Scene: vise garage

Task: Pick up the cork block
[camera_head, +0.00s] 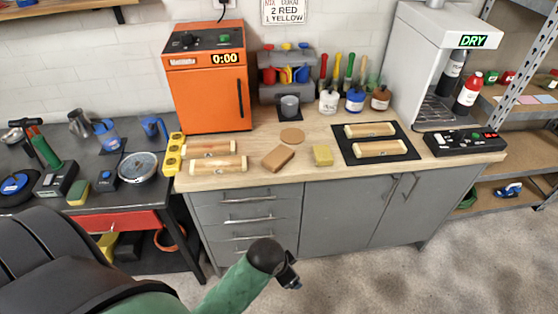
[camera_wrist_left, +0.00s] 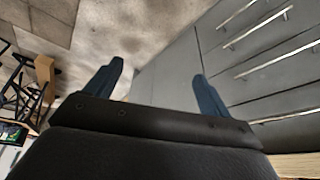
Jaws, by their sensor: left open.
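The cork block (camera_head: 278,157) is a plain brown rectangular block. It lies flat on the wooden counter near its front edge, between two wooden pieces on the left and a yellow block on the right. My left arm reaches in at the bottom of the head view and ends low in front of the drawers, below the counter. In the left wrist view my left gripper (camera_wrist_left: 160,85) has its two blue fingers wide apart, with nothing between them. The cork block is not visible in that view. My right gripper is not in view.
A yellow block (camera_head: 322,154) and a round tan disc (camera_head: 292,135) sit near the cork block. An orange oven (camera_head: 209,80) stands behind at left. A black mat (camera_head: 353,153) with two wooden pieces lies at right. Grey drawers (camera_head: 245,216) front the counter.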

